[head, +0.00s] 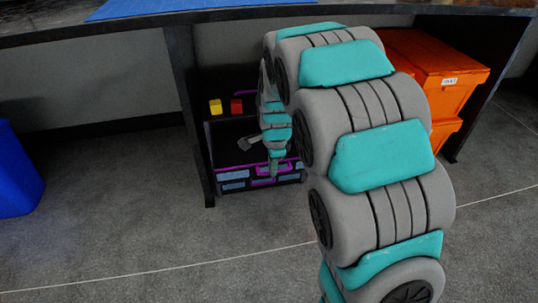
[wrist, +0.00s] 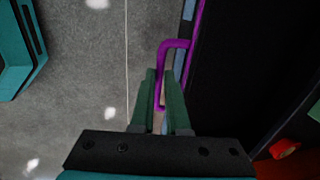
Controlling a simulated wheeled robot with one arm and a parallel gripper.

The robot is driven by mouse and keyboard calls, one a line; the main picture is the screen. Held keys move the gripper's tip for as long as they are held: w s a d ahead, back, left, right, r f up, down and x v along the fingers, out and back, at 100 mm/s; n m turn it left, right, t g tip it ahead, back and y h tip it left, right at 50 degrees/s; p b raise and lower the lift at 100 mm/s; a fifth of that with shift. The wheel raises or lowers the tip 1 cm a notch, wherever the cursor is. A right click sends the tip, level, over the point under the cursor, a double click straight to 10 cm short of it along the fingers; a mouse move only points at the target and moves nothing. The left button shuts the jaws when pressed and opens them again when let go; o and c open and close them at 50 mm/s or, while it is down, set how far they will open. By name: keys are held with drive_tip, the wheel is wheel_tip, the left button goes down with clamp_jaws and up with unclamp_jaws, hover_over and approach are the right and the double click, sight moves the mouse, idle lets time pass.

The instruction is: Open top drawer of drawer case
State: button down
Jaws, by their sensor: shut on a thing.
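The drawer case (head: 232,185) is a low dark unit on the floor under the table, with light blue panels and purple trim on its front. A purple handle (wrist: 178,43) stands out from its front edge in the wrist view. My gripper (wrist: 162,90) has its two green fingers on either side of this handle and is shut on it. In the head view my gripper (head: 273,170) is at the front of the case, and my arm hides its right part. I cannot tell how far the top drawer is out.
A yellow block (head: 215,106), a red block (head: 236,106) and a grey tool (head: 249,142) are at the case. Orange bins (head: 455,90) stand to the right, a blue bin (head: 18,170) at the left. A table leg (head: 188,110) is close left. The floor in front is clear.

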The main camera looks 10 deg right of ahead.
drive_tip(key=shift+s, duration=1.05)
drive_tip(key=c, duration=0.9)
unclamp_jaws()
drive_tip(key=r, duration=0.5)
drive_tip(key=s+r, duration=0.1)
drive_tip(key=r, duration=0.1)
drive_tip(key=shift+s+r+p, duration=0.1)
drive_tip(key=shift+r+p, duration=0.25)
drive_tip(key=shift+p, duration=0.05)
drive_tip(key=shift+s, duration=0.1)
